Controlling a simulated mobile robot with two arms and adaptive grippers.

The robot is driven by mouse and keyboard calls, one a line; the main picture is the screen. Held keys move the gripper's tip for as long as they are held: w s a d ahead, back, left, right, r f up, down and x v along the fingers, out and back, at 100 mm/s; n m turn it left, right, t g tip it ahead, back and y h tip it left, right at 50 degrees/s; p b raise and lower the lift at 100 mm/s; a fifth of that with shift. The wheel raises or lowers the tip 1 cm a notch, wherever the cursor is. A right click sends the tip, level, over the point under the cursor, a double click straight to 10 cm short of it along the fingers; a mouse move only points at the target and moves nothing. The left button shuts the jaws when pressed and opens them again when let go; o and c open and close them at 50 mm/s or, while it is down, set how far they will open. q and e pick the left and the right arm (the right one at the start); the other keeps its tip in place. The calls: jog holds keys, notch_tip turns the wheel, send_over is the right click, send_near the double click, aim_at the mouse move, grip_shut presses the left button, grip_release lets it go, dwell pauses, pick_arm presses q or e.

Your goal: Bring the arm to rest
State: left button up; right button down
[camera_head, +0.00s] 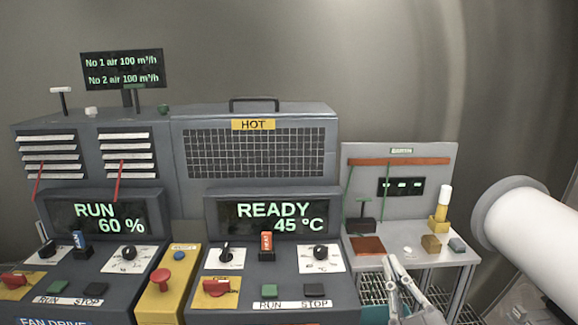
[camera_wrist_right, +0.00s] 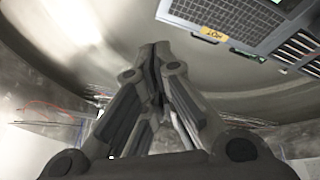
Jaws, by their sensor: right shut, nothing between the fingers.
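My right gripper (camera_head: 397,268) shows at the lower right of the head view, in front of the small bench and right of the heater console. Its fingers point up and lie close together. In the right wrist view the dark fingers (camera_wrist_right: 158,62) meet at their tips, shut with nothing between them. My left gripper is not in view.
The fan console (camera_head: 97,255) reads RUN 60 %, and the heater console (camera_head: 270,250) reads READY 45 °C. A yellow box (camera_head: 158,300) with a red button stands between them. The bench (camera_head: 425,255) at right carries small blocks and a white-topped yellow piece (camera_head: 441,212).

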jog(key=s+d+f+m+g+h, duration=0.1)
jog(key=d+f+m+g+h, duration=0.15)
jog(key=f, duration=0.35)
jog(key=s+d+f+m+g+h, duration=0.1)
jog(key=d+f+m+g+h, duration=0.15)
jog(key=f, duration=0.45)
jog(key=s+a+f+g+y, duration=0.3)
jog(key=s+f+g, duration=1)
jog(key=s+f, duration=0.9)
notch_tip(320, 180, down, 25)
jog(key=s+g, duration=0.1)
jog(key=s, duration=0.1)
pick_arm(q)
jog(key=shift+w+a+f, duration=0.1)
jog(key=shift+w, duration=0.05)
pick_arm(e)
jog(key=s+d+f, duration=0.1)
jog(key=s+f, duration=0.7)
jog(key=s+d+f+g, duration=0.1)
jog(key=s+d+f, duration=0.1)
jog(key=s+f, duration=0.6)
jog(key=shift+s+d+f+g+h, duration=0.15)
jog(key=shift+d+g+h, duration=0.1)
jog(key=shift+g+h, duration=0.05)
